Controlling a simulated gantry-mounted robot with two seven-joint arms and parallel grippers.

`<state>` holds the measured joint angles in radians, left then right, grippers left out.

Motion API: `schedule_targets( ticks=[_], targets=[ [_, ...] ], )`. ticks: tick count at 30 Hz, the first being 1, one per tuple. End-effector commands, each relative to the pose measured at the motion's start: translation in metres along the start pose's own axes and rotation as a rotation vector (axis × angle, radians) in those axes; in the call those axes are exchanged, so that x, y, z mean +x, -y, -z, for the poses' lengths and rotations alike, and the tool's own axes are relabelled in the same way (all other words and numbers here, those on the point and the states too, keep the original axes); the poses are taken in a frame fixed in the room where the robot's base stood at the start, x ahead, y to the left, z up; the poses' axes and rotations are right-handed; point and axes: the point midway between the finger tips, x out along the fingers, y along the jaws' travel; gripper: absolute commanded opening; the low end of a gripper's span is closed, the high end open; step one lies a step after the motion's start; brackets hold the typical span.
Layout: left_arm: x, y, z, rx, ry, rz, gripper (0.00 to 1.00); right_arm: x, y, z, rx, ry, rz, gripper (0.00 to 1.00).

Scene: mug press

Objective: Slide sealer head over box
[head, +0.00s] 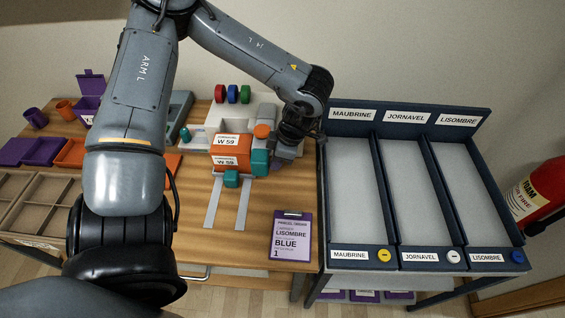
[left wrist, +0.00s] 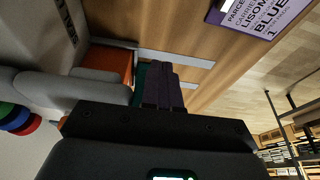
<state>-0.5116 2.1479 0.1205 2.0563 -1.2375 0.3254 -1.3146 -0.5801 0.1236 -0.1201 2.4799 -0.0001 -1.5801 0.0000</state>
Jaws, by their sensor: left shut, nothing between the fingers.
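An orange box (head: 226,143) labelled JORNAVEL W 59 sits at the sealing station at the inner ends of two metal rails (head: 243,203). A grey rounded body (head: 264,112) with an orange knob (head: 262,131), which looks like the sealer head, stands right behind it. A teal part (head: 260,162) is at the box's right side. My left gripper (head: 285,153) is shut and empty, just right of the teal part. In the left wrist view its closed fingers (left wrist: 163,88) lie close beside teal; I cannot tell whether they touch. The orange box (left wrist: 110,65) is partly hidden there. My right gripper is not in view.
A purple clipboard (head: 291,236) reading LISOMBRE, BLUE, 1 lies on the table's front right. Red, blue and green rolls (head: 233,94) stand behind. A dark rack (head: 412,180) with three empty lanes stands right. Purple and orange containers and a wooden divided tray (head: 40,200) are left.

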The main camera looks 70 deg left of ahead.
Motion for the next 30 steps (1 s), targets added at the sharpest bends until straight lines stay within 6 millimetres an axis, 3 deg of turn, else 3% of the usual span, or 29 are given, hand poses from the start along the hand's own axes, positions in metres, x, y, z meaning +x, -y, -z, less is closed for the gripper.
schedule_targets(
  ticks=[30],
  targets=[
    [0.020,0.000,0.064,0.002,0.000,0.000,0.00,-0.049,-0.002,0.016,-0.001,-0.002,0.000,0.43]
  ],
)
